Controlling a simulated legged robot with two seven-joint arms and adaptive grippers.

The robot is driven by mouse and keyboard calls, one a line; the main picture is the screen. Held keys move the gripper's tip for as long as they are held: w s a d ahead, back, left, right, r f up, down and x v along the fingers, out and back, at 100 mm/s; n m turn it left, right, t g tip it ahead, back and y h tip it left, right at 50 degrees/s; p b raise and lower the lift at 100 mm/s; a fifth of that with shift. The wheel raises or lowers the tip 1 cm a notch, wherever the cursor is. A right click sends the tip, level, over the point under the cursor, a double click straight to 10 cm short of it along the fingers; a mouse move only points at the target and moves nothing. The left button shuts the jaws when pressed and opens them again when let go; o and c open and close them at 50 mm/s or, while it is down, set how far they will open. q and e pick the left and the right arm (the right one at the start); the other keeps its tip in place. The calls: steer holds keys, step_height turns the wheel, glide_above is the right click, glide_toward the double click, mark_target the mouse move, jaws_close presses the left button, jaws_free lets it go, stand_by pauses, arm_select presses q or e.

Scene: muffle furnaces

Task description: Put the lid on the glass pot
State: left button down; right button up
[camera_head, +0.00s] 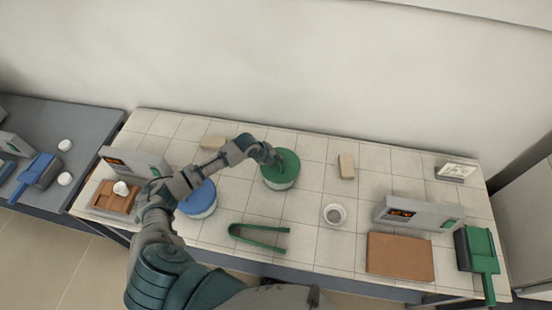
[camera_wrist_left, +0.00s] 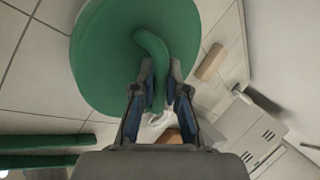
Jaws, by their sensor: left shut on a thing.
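The green round lid (camera_head: 281,165) is in the middle of the tiled bench in the head view. A pale rim of the glass pot (camera_head: 281,187) shows just below the lid's front edge. The lid covers the pot's top; I cannot tell if it rests on the pot or is slightly above. My left gripper (camera_head: 272,160) is at the lid's top. In the left wrist view my left gripper (camera_wrist_left: 159,85) is shut on the lid's curved green handle (camera_wrist_left: 153,50), and the lid (camera_wrist_left: 95,45) fills the upper left. My right gripper is not in view.
A blue-lidded pot (camera_head: 200,199) stands left, close to my left arm. Green tongs (camera_head: 258,238) lie in front, and a small dish (camera_head: 334,214) is to the right. Furnaces stand at the left (camera_head: 140,163) and right (camera_head: 420,214). Tiles around the green lid are mostly clear.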

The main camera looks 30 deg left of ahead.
arm_select(q)
steer(key=shift+f, duration=0.1)
steer(key=c, duration=1.1)
jaws_free()
steer(key=v, duration=1.1)
steer(key=shift+s+a+r, duration=0.1)
steer(key=shift+s+r, duration=0.1)
steer(key=shift+r, duration=0.15)
